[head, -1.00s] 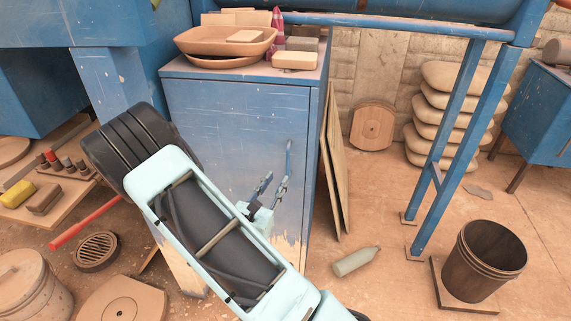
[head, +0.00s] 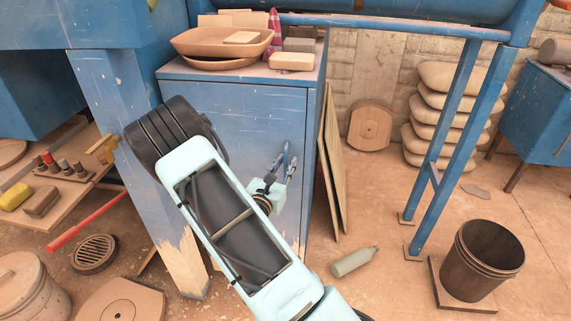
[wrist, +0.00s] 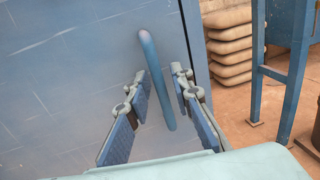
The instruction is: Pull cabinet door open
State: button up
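The blue cabinet door (head: 250,112) is flush with the front of the blue cabinet and looks shut. Its upright bar handle (wrist: 152,70) is blue and sits near the door's right edge in the wrist view. My gripper (wrist: 159,76) is open, with one finger on each side of the handle. The handle stands between the fingers, and gaps show on both sides of it. In the head view my gripper (head: 284,158) is at the right part of the door, and my arm hides the door's lower left.
Tan bowls (head: 220,42) and small blocks stand on the cabinet top. A thin board (head: 333,165) leans against the cabinet's right side. Stacked sacks (head: 440,110) stand behind blue posts.

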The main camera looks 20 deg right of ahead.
grip_shut()
jog(key=shift+s+a, duration=0.1)
jog(key=shift+s, duration=0.05)
